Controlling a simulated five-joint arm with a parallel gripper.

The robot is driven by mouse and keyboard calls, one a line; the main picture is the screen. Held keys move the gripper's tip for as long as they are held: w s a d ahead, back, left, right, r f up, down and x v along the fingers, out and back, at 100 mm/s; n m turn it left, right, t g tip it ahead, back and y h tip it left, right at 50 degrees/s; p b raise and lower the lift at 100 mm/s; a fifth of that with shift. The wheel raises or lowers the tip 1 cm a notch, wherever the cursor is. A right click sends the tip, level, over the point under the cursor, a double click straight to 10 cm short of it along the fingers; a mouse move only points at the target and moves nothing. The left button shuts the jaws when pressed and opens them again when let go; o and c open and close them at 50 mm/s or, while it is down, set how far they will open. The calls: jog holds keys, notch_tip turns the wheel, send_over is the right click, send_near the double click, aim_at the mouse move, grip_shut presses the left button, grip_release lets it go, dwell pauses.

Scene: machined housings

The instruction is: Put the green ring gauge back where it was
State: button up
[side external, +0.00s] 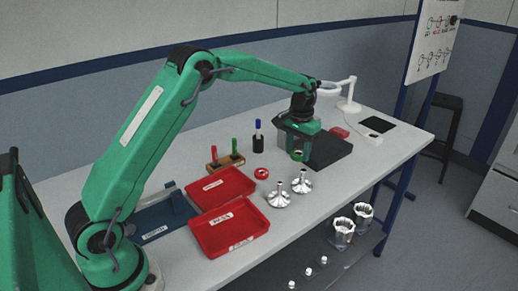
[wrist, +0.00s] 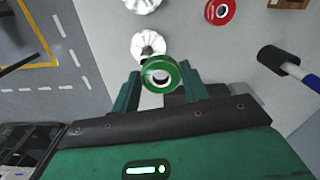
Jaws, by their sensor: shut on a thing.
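The side view does not show clearly whether the ring is clear of the surface. A red ring gauge (side external: 261,173) lies on the bench to the left of my gripper; it also shows at the top of the wrist view (wrist: 221,13).
Two silver flanged housings (side external: 279,198) stand nearer the front edge.

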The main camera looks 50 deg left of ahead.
send_over(281, 167)
notch_tip(281, 167, down, 6)
jog(key=shift+a+f, duration=0.1)
jog(key=shift+f, duration=0.15)
jog(key=shift+f, duration=0.1)
jog(key=shift+f, duration=1.9)
jog(key=shift+f, duration=0.1)
jog(key=o, duration=1.1)
jog(key=shift+c, duration=0.2)
